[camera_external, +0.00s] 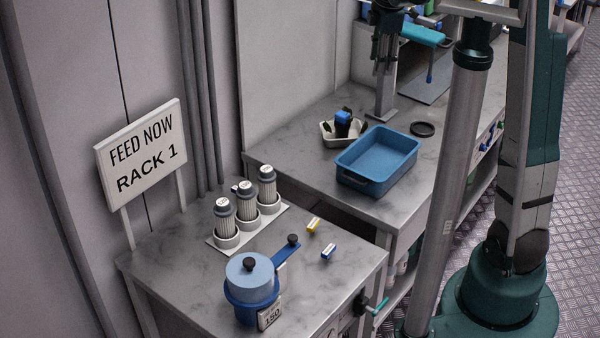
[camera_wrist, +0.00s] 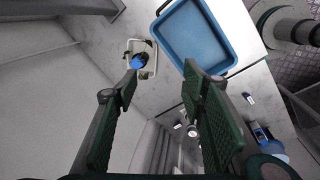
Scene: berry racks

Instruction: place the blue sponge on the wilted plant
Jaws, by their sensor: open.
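A small blue block, which looks like the blue sponge (camera_external: 343,116), stands among dark green leaves, which look like the wilted plant (camera_external: 355,128), in a white dish on the far bench. The sponge also shows in the wrist view (camera_wrist: 138,61), within the dish's rim with leaves around it. I cannot tell exactly how it rests on the leaves. My gripper (camera_wrist: 160,72) is open, its two green fingers wide apart with nothing between them. In the wrist view the dish lies beyond the left fingertip, apart from it. In the external view I cannot make out the gripper's fingers clearly.
A blue tray (camera_external: 347,178) stands right beside the dish, with a black ring (camera_external: 422,129) behind it.

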